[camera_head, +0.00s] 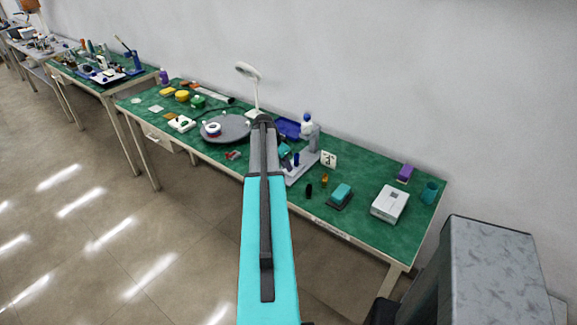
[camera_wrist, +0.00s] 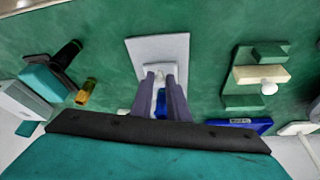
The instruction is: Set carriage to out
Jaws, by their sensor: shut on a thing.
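A grey pump stand (camera_head: 303,168) is on the green bench in the head view, right of my arm. Its pale base plate shows in the wrist view (camera_wrist: 158,48). A white bottle with a blue cap (camera_head: 307,122) is at its top. My gripper (camera_wrist: 161,84) is over this base, its two grey-purple fingers closed around a small pale part (camera_wrist: 159,79) of the stand. A blue part (camera_wrist: 161,105) shows between the fingers. My arm hides much of this area in the head view. I cannot tell which part is the carriage or its setting.
In the wrist view a green stepped piece with a cream block (camera_wrist: 261,74) stands to the right, and a blue tray (camera_wrist: 240,124) is below it. A teal-topped block (camera_head: 341,192), small bottles and a white box (camera_head: 390,204) stand right of the stand. A lamp (camera_head: 250,80) rises behind.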

